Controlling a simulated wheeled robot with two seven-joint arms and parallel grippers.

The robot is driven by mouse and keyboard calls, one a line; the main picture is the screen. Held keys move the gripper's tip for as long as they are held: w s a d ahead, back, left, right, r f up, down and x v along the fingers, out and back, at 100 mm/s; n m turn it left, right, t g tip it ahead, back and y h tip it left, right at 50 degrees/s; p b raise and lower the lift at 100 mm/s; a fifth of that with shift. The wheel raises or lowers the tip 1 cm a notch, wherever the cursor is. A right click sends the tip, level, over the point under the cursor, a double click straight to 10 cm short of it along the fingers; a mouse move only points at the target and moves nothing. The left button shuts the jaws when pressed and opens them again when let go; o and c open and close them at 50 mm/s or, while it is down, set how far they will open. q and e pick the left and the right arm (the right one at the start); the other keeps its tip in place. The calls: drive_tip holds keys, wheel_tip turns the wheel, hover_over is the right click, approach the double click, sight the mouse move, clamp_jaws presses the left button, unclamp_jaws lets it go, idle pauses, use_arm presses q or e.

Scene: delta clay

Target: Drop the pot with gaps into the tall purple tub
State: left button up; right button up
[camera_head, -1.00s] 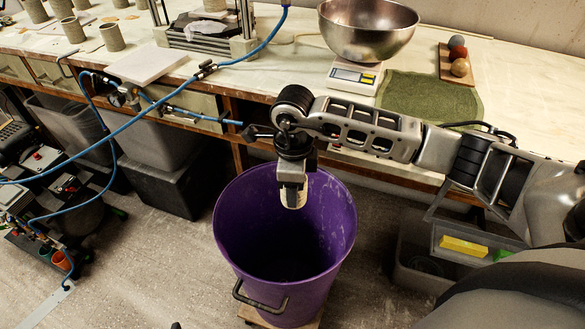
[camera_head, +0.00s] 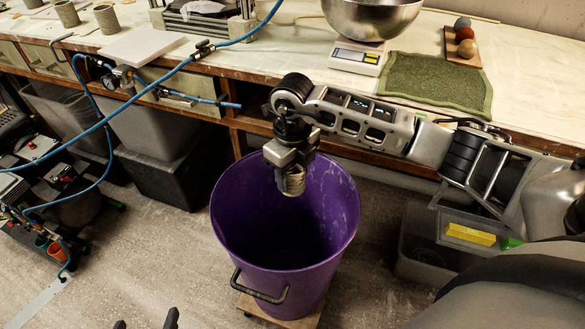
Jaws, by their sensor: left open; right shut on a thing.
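The tall purple tub (camera_head: 330,245) stands on the floor in front of the bench, its mouth open upward and its inside dark. My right gripper (camera_head: 290,172) points down over the tub's mouth, near its back part. It is shut on a small beige, ridged pot (camera_head: 292,183), most of which the fingers hide. The gaps in the pot are too small to make out. My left gripper (camera_head: 146,322) shows only as two dark, spread fingertips at the bottom edge, open and empty, left of the tub.
The tub stands on a wooden base (camera_head: 285,316) and has a metal handle (camera_head: 258,289). A clear bin (camera_head: 425,262) with a yellow block (camera_head: 470,234) is to its right. The bench (camera_head: 400,150) runs behind. Blue hoses (camera_head: 130,112) cross the left side.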

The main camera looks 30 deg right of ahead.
drive_tip(key=shift+f, duration=0.3)
drive_tip(key=o, duration=1.1)
drive_tip(key=shift+c, duration=0.2)
wheel_tip(320, 180, up, 16)
